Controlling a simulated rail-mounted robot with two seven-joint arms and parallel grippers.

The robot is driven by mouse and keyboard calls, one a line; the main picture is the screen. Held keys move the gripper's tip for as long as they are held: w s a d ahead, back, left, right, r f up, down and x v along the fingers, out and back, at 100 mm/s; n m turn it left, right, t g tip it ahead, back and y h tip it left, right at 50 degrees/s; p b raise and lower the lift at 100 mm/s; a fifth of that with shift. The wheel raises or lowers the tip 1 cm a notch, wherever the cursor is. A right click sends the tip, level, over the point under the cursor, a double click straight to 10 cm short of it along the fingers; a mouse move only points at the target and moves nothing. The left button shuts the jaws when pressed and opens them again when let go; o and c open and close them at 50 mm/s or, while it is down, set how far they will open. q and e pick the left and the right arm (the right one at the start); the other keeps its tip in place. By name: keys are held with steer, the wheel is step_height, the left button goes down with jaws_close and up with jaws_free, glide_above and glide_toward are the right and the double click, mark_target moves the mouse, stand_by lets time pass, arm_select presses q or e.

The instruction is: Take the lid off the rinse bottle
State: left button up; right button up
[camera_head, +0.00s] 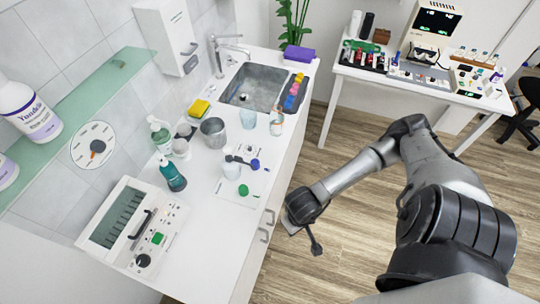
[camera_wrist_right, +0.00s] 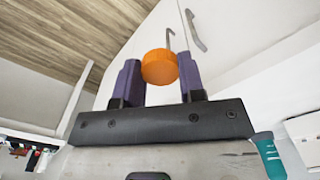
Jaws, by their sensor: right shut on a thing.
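My right gripper (camera_wrist_right: 160,74) is shut on a round orange lid (camera_wrist_right: 159,66), held between its two purple fingers in the right wrist view. Nothing hangs from the lid there. In the head view my right gripper (camera_head: 300,224) is beside the counter's front edge, over the floor; the lid cannot be made out there. A small clear bottle with an orange-red band (camera_head: 276,122) stands upright on the counter by the sink, apart from the gripper. It may be the rinse bottle; its top is too small to judge. My left gripper is not in view.
The white counter (camera_head: 215,235) holds a teal bottle (camera_head: 172,174), a metal cup (camera_head: 213,132), small jars and a device with a green button (camera_head: 135,225). A sink (camera_head: 252,88) is at the back. A side table (camera_head: 420,82) with instruments stands at upper right. Floor between is clear.

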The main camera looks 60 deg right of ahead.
steer(key=s+d+m, duration=0.2)
steer(key=d+m, duration=0.4)
steer(key=d, duration=0.6)
steer(key=w+d+r+m, duration=1.1)
steer(key=d+m, duration=0.2)
steer(key=m, duration=0.5)
steer(key=m+b, duration=0.1)
steer(key=m, duration=0.9)
glide_above(270, 156)
step_height(270, 156, down, 7)
steer(key=shift+w+f, duration=0.1)
steer(key=shift+f, duration=2)
